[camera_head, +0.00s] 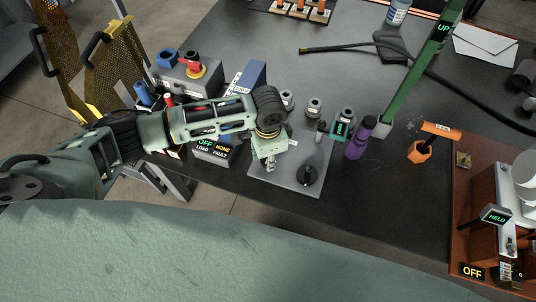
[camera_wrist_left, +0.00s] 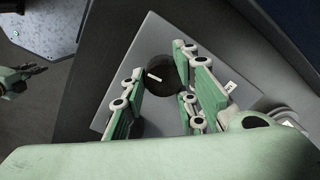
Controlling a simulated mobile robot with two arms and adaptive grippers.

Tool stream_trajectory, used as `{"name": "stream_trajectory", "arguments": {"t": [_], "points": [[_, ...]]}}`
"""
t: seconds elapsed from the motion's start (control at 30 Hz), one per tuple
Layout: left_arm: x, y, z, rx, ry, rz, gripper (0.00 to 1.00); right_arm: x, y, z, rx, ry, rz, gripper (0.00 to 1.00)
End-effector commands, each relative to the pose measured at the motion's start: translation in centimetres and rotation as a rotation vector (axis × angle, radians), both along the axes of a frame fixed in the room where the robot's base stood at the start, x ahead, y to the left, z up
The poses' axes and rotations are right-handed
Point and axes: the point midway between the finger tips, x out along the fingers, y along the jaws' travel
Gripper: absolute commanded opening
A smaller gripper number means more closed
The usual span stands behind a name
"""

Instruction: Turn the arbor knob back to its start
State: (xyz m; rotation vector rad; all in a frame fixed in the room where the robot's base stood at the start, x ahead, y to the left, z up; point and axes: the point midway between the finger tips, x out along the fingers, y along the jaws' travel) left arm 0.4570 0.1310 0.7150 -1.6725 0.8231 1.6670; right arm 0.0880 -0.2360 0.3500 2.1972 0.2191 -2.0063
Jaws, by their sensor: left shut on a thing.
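My left gripper (camera_head: 270,162) reaches down over the grey panel (camera_head: 290,185), near its front left. In the left wrist view its fingers (camera_wrist_left: 165,95) stand on both sides of a dark round knob with a white mark, which I take for the arbor knob (camera_wrist_left: 165,72). The gripper is shut on the knob. In the head view the gripper hides this knob. My right gripper (camera_wrist_left: 22,76) shows small at the left edge of the left wrist view, away from the panel; its jaw gap is unclear.
A black knob (camera_head: 308,175) stands at the panel's front right. A blue box (camera_head: 246,82) stands behind the left arm.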

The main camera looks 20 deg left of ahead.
Motion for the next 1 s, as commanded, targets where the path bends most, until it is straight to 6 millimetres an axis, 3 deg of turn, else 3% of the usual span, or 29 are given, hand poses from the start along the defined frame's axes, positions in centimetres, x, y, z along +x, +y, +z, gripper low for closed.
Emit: {"name": "stream_trajectory", "arguments": {"t": [0.03, 0.1, 0.47, 0.5, 0.63, 1.0], "points": [[-0.64, -0.4, 0.44, -0.006, 0.015, -0.032, 0.01, 0.0, -0.01, 1.27, 0.0, 0.0, 0.0, 0.0], [-0.69, -0.38, 0.31, -0.007, 0.016, -0.066, 0.01, 0.0, 0.0, 1.78, 0.0, 0.0, 0.0, 0.0], [-0.76, -0.42, -0.22, -0.007, 0.016, -0.104, 0.01, 0.0, 0.02, 1.83, 0.0, 0.0, 0.0, 0.0], [-0.78, -0.42, -0.23, -0.007, 0.016, -0.104, 0.28, 0.0, 0.02, 1.83, 0.0, 0.0, 0.0, 0.0], [-0.74, -0.38, -0.23, -0.007, 0.015, -0.103, 0.39, 0.01, 0.04, 1.82, 0.0, 0.0, 0.0, 0.0], [-0.4, -0.15, -0.08, -0.003, 0.009, -0.098, 0.4, 0.0, 0.14, 1.82, 0.002, 0.0, 0.0, 0.0]]}}
